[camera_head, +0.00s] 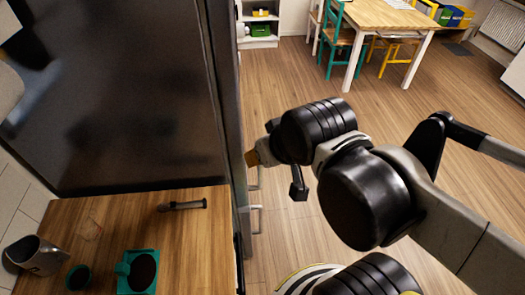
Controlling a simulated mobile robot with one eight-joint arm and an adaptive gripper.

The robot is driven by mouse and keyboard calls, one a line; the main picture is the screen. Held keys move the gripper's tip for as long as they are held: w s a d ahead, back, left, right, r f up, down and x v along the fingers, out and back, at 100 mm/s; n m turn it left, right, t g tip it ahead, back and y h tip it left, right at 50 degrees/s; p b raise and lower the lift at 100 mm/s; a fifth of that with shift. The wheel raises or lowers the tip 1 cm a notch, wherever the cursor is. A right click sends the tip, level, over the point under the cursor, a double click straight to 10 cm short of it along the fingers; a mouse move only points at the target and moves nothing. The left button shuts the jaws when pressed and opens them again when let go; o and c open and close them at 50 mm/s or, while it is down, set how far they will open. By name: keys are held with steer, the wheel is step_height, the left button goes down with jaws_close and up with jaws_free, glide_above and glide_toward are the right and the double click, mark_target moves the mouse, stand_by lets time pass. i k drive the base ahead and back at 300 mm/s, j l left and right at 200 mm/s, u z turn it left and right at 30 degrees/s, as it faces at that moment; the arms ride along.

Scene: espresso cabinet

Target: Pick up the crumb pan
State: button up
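No object here can be named as the crumb pan for certain. On the wooden counter (200,250) at the lower left stands a grey metal vessel (36,256), open at the top. Near it are a small teal cup (78,278) and a teal holder with a dark round top (138,270). A dark-handled tool (182,205) lies farther back on the counter. My arm reaches in from the right. Its far end, where my gripper (298,186) seems to be, is over the floor, right of the counter and clear of these objects. The fingers are mostly hidden by the black wrist.
A large dark panel (120,100) rises over the counter's back, with a grey upright edge (228,100) between it and my arm. A faint clear item (91,229) lies on the counter. A table (385,14) and chairs stand far back. Wooden floor between is open.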

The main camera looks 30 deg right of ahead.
mark_target(138, 273)
steer(key=u, duration=1.6)
